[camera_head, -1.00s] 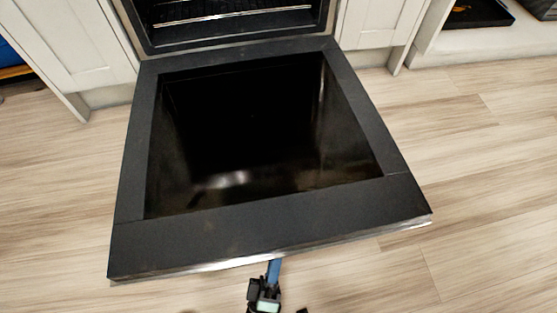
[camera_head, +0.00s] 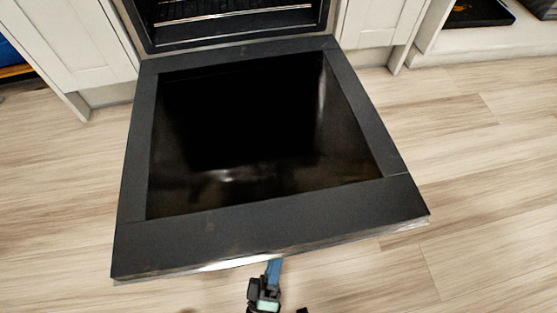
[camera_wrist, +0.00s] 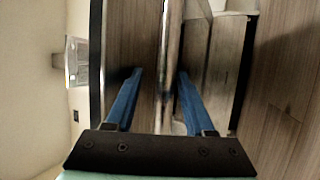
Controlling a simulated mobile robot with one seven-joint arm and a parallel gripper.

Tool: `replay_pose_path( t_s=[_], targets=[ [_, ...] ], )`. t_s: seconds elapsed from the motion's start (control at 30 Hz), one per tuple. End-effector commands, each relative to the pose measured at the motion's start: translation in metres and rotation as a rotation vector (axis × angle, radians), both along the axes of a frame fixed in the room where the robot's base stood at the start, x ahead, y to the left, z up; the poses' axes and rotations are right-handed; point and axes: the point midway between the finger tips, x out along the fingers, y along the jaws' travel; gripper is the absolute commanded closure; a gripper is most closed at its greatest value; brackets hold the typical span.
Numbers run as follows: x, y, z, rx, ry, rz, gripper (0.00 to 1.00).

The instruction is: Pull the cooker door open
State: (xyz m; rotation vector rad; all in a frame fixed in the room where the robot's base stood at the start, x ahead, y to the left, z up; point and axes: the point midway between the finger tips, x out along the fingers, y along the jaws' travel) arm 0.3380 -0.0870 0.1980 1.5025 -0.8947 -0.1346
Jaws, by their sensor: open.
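The cooker door (camera_head: 240,222) hangs folded down in the head view, nearly flat, with its dark inner glass facing up. The cooker's cavity (camera_head: 235,22) is open behind it, with a wire rack inside. My gripper (camera_head: 273,263) is at the door's front edge, partly hidden under it; one blue finger shows. In the wrist view my gripper (camera_wrist: 160,76) has its two blue fingers apart, one on each side of a shiny metal bar (camera_wrist: 169,45) at the door. I cannot tell whether either finger touches the bar.
Pale cabinets (camera_head: 75,45) flank the cooker, with another cabinet front (camera_head: 372,22) on the right. A low white shelf (camera_head: 490,42) holds dark items at the far right. The wooden floor (camera_head: 480,150) is clear on both sides of the door.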

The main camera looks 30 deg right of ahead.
Motion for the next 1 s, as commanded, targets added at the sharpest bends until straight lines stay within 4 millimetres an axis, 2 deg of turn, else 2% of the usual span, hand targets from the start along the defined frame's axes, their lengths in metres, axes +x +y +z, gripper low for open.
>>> replay_pose_path(
  t_s=[0.17,0.4,0.6,0.8,1.0],
  targets=[
    [0.0,-0.001,0.023,0.0,-0.007,-0.005,0.43],
    [0.0,-0.001,0.067,-0.001,-0.013,-0.005,0.43],
    [0.0,0.0,0.093,-0.003,-0.012,-0.002,0.43],
    [0.0,0.001,0.103,-0.002,-0.012,0.001,0.43],
    [0.0,0.001,0.103,-0.003,-0.012,0.002,0.43]
  ],
)
